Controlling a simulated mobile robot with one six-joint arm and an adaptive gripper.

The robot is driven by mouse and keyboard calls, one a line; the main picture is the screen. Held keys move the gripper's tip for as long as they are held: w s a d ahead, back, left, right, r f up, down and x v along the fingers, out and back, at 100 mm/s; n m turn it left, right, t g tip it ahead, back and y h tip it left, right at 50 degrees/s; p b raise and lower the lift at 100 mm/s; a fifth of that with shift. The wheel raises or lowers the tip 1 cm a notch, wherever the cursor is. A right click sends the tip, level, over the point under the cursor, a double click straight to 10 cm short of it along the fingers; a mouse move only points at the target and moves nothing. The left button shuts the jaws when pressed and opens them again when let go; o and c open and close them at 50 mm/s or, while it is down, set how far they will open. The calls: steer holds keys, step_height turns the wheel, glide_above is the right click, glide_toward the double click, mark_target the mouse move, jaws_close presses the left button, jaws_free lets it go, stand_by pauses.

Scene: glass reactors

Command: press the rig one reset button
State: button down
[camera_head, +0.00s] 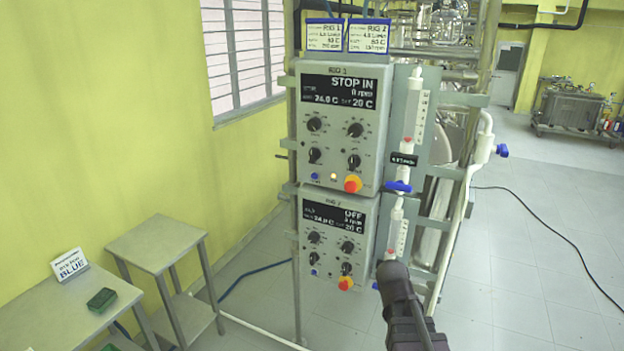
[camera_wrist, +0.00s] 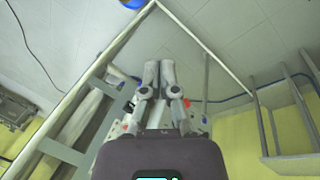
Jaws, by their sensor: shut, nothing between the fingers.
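The rig one control box (camera_head: 339,125) is grey, with "RIG 1" on top and a display reading "STOP IN", 0 rpm. The small labels are too blurred to read, so I cannot tell which is reset. My gripper (camera_wrist: 160,66) is shut and empty in the wrist view, with the rig partly hidden behind it. In the head view my dark arm end is low, in front of and right of the lower box; the fingertips cannot be made out.
The similar rig two box (camera_head: 334,238) reads "OFF" directly below. Flow tubes with a blue valve (camera_head: 398,187) stand close on the right. A metal frame and pipes surround the boxes. Steel tables (camera_head: 155,241) stand at left; a black cable lies on the right floor.

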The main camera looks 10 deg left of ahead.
mark_target(314, 176)
steer(key=w+a+r+n+t+h+p, duration=0.1)
steer(key=w+a+r+n+t+h, duration=0.15)
steer(key=w+a+r+n, duration=0.4)
steer(key=w+a+r+n+t+h+p, duration=0.15)
steer(key=w+a+r+n+t, duration=0.25)
steer(key=w+n, duration=0.45)
steer(key=w+a+r+n+t, duration=0.2)
steer(key=a+r+n+t, duration=0.1)
steer(key=a, duration=0.4)
steer(key=w+a+r+n+t, duration=0.3)
steer(key=a+r+n, duration=0.1)
steer(key=a, duration=0.3)
steer(key=w+a+r+n+t+p, duration=0.1)
steer(key=w+a+r+n+t, duration=0.1)
steer(key=a+n, duration=0.4)
step_height(314, 176, up, 2)
steer(key=shift+w+a+r+t+y, duration=0.15)
steer(key=shift+w+a+t+y, duration=0.15)
steer(key=shift+a+t, duration=0.25)
steer(key=shift+w, duration=0.1)
steer(key=x, duration=1.3)
steer(key=shift+w+d+f, duration=0.1)
steer(key=shift+w+f, duration=0.1)
steer(key=shift+w, duration=0.2)
